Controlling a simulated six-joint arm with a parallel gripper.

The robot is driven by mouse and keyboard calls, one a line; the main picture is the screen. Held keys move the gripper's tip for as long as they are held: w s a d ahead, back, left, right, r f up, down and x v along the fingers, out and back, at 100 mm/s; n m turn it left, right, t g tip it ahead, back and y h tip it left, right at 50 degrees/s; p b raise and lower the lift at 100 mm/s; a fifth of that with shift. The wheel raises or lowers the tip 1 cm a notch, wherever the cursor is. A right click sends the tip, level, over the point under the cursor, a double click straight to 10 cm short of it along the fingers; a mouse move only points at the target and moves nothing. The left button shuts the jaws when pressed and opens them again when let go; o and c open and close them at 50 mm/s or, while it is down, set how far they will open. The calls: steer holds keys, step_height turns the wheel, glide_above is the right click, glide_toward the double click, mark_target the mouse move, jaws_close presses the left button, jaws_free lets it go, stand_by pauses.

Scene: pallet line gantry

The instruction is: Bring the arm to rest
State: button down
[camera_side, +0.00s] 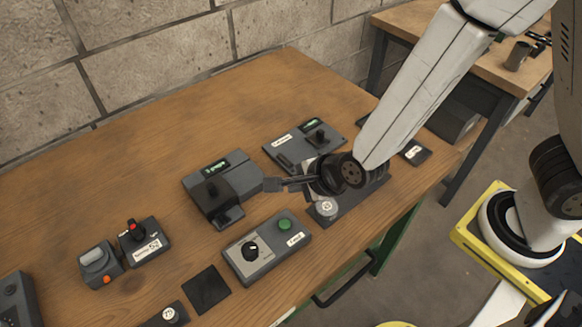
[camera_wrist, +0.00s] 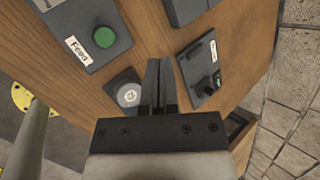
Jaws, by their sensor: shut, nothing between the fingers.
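My gripper (camera_side: 268,184) is shut and empty. In the side view it points left, beside a dark control box with a green display (camera_side: 228,172); whether it touches the box I cannot tell. In the wrist view the fingers (camera_wrist: 160,64) lie together, over or near the wooden bench. A knob with a pale top (camera_wrist: 128,95) sits just left of them, and a dark labelled panel with a small lever (camera_wrist: 201,68) is on their right. My wrist hides part of the panels behind it in the side view.
A box with a green button (camera_side: 284,225) and black knob stands in front on the wooden bench (camera_side: 150,185). Red-topped and grey switch boxes (camera_side: 133,232) stand left. The bench's back left is clear.

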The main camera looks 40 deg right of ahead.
steer(key=s+d+r+n+g+h, duration=0.1)
steer(key=s+d+r+n+g, duration=0.1)
steer(key=d+n, duration=0.8)
steer(key=s+d+r+n+g+h, duration=0.1)
steer(key=s+d+r+n+g, duration=0.1)
steer(key=d+n, duration=0.8)
steer(key=shift+s+r+g, duration=0.2)
steer(key=shift+r+g, duration=0.3)
steer(key=shift+g, duration=0.1)
steer(key=shift+d, duration=0.1)
